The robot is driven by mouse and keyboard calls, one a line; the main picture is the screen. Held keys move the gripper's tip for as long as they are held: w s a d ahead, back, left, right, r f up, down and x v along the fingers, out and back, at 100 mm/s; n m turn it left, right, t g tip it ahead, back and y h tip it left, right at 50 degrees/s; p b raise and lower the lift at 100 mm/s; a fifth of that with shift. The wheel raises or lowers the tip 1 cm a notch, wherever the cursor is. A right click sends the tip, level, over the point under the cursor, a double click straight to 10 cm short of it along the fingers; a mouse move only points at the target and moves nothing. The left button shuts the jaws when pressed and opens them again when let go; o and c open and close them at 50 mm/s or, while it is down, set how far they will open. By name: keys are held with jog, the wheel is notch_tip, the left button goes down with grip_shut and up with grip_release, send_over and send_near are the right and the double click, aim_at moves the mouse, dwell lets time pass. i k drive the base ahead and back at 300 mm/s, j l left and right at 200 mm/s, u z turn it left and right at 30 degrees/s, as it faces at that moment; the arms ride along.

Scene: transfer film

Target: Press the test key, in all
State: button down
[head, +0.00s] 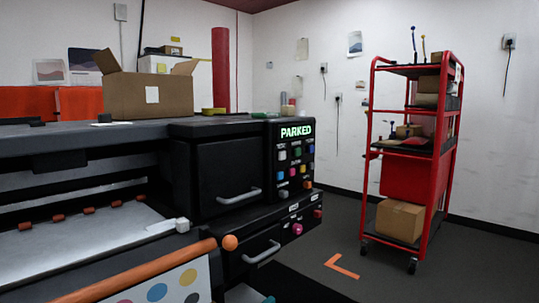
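A black control panel (273,160) stands upright at the right end of the dark machine (120,135). Its lit display (296,132) reads PARKED in pale green letters. Below the display are rows of small coloured keys (296,153), among them white, green, blue and orange ones. Their labels are too small to read, so I cannot tell which is the test key. My gripper is not in view.
Two drawers with grey handles (240,196) are left of and below the panel. A pink-red knob (297,229) sticks out below it. An open cardboard box (130,98) sits on the machine. A red wheeled cart (428,160) stands right; dark floor (320,235) lies between.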

aim_at(282, 156)
jog(key=i+l+u, duration=0.35)
jog(key=l, duration=0.2)
jog(key=i+l+u, duration=0.2)
jog(key=l, duration=0.15)
jog(key=l+u, duration=0.15)
jog(key=l, duration=0.15)
jog(key=i+l+u, duration=0.2)
jog(key=l, duration=0.2)
